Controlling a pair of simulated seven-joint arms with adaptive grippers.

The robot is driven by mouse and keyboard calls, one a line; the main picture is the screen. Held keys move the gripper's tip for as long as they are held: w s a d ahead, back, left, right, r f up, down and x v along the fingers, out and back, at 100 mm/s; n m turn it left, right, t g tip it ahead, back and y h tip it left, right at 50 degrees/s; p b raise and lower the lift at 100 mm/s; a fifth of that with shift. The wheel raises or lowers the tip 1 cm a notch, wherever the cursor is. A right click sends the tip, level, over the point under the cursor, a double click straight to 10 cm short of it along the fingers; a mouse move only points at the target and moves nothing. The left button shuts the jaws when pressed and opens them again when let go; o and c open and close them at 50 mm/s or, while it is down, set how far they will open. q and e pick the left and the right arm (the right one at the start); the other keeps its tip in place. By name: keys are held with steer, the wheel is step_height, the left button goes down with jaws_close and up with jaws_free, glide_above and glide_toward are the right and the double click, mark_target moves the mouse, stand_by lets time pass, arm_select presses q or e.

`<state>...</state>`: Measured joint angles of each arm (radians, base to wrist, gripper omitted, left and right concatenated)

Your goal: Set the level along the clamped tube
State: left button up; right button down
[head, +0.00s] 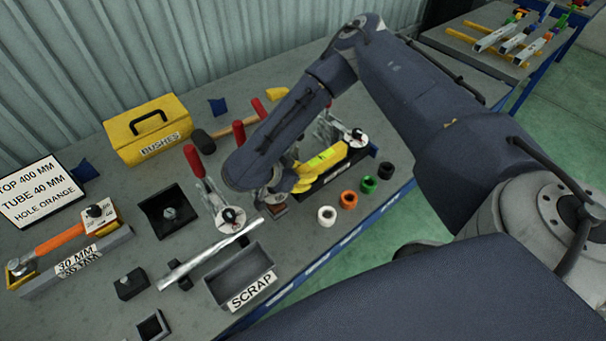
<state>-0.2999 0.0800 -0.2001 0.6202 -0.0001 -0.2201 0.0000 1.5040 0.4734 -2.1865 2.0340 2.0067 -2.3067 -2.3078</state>
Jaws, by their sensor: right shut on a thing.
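A silver tube (208,257) lies slantwise on the bench, with a toggle clamp (227,217) at its far end. The yellow level (325,160) is to the right of the tube, apart from it, at a long dark holder (335,172). I cannot tell whether it touches the holder. My right gripper (284,190) is at the level's left end, partly hidden by my own wrist, and is shut on the level. My left gripper is not in view.
A grey SCRAP tray (262,255) sits in front of the tube. White (326,216), orange (348,200), green (369,184) and black rings line the front edge. A yellow BUSHES box (150,130), a black tray (155,222) and a sign (38,192) stand further left.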

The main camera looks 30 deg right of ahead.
steer(key=shift+f, duration=0.25)
steer(key=shift+s+f, duration=0.15)
steer(key=shift+f, duration=0.05)
steer(key=c, duration=1.2)
jaws_free()
steer(key=shift+s+f, duration=0.1)
steer(key=shift+c, duration=0.2)
steer(key=shift+r, duration=0.45)
steer(key=v, duration=1.2)
steer(key=shift+w+a+r, duration=0.1)
steer(key=shift+w+r, duration=0.1)
